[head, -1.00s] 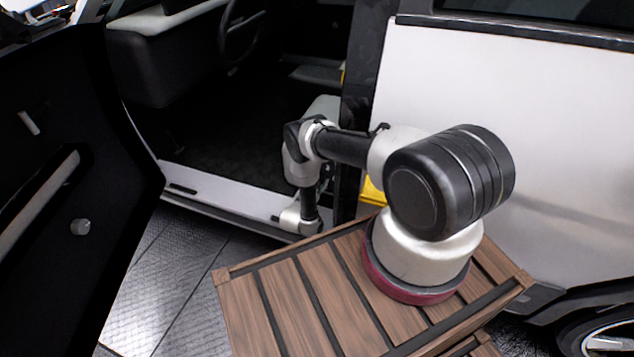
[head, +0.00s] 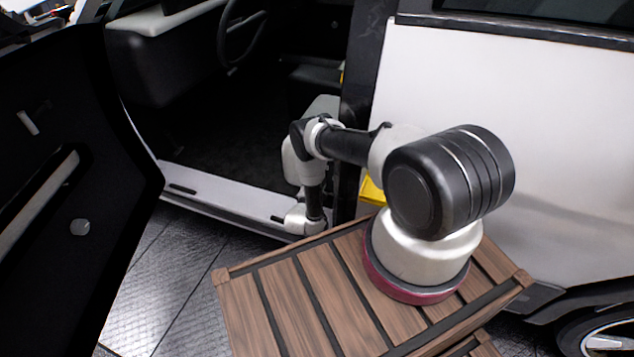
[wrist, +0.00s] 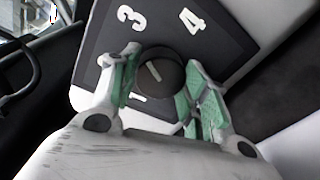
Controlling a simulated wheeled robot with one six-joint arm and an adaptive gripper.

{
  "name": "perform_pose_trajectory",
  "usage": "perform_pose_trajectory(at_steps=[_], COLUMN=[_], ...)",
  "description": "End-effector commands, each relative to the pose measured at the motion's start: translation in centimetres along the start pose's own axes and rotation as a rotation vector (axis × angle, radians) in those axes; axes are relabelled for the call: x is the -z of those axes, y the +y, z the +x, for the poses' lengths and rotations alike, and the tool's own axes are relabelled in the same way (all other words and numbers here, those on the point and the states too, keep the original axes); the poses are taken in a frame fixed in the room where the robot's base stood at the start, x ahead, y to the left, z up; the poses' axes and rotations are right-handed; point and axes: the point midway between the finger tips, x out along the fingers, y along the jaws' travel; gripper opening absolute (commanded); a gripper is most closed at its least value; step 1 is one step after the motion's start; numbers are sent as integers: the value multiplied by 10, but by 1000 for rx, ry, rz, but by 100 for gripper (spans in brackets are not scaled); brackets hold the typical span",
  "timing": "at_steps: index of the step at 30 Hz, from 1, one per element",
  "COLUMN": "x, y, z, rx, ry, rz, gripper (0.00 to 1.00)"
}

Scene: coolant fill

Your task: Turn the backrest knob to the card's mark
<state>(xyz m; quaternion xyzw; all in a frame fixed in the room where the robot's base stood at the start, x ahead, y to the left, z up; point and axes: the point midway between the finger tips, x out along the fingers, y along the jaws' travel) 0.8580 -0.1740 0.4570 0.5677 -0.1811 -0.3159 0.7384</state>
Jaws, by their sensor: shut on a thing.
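In the wrist view, a round dark knob (wrist: 158,74) with a pale pointer line sits on a black card (wrist: 160,30) with white numbers. The 3 and 4 show clearly, and a 1 shows partly beside my gripper. The pointer line runs from upper left to lower right across the knob. My gripper (wrist: 157,85) has its green-padded fingers on both sides of the knob and is shut on it. In the head view my gripper is hidden behind my arm and the door pillar. I see no mark on the card other than the numbers.
The vehicle's front doorway is open, with a pale sill (head: 225,200) below it. The open door (head: 70,200) stands at left. A white side panel (head: 530,150) is at right. A steering wheel (head: 235,40) shows inside. A slatted wooden platform (head: 290,300) lies under my arm.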

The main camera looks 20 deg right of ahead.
Motion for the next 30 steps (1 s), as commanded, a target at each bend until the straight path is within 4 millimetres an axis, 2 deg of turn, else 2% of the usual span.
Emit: perform_pose_trajectory(at_steps=[18, 19, 22, 30], x=[0, 0, 0, 0], y=[0, 0, 0, 0], z=[0, 0, 0, 0], rx=[-3, -3, -3, -3], ry=[3, 3, 3, 3], rz=[39, 39, 38, 38], gripper=[22, 51, 68, 68])
